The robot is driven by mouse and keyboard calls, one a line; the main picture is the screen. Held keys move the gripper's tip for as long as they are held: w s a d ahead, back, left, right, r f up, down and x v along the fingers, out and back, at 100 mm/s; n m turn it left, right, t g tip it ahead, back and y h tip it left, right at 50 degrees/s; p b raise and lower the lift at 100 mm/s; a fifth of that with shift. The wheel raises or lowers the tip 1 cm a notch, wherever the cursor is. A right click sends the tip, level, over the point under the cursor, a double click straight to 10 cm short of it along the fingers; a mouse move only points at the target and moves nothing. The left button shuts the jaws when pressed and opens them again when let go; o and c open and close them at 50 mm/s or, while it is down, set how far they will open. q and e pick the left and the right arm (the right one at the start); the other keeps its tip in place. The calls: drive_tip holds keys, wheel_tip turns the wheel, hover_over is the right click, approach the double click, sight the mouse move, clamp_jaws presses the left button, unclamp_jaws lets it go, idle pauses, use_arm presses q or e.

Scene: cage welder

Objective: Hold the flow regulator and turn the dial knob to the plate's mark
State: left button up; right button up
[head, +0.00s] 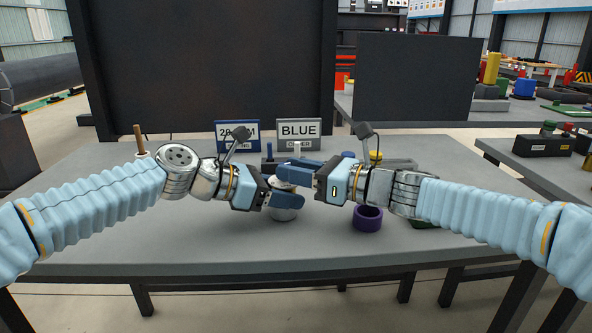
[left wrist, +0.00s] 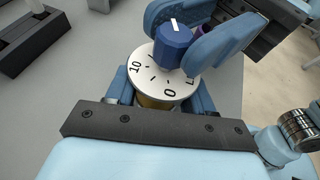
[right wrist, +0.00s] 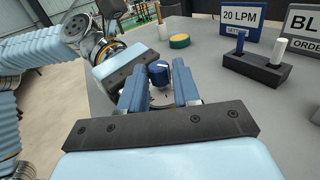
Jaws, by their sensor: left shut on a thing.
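The flow regulator has a white dial plate (left wrist: 148,77) with black ticks and the figures 10 and 0; another marking is partly hidden by a finger. A blue dial knob (left wrist: 173,43) with a white line on top stands on it; it also shows in the right wrist view (right wrist: 159,73). My left gripper (head: 284,205) is shut on the regulator's body below the plate, above the table. My right gripper (head: 290,173) is open at the knob. In the right wrist view its fingers (right wrist: 158,92) stand either side of the knob with gaps.
A blue 20 LPM sign (right wrist: 239,25) and a BLUE sign (head: 298,130) stand at the back. A black block (right wrist: 258,70) holds a blue and a white peg. A purple ring (head: 367,222) stands on the table (head: 180,240) at right. The front table is clear.

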drive_tip(key=o, duration=0.3)
drive_tip(key=v, duration=1.2)
drive_tip(key=shift+w+f, duration=0.1)
use_arm(q)
drive_tip(key=o, duration=1.3)
drive_tip(key=shift+o, duration=0.2)
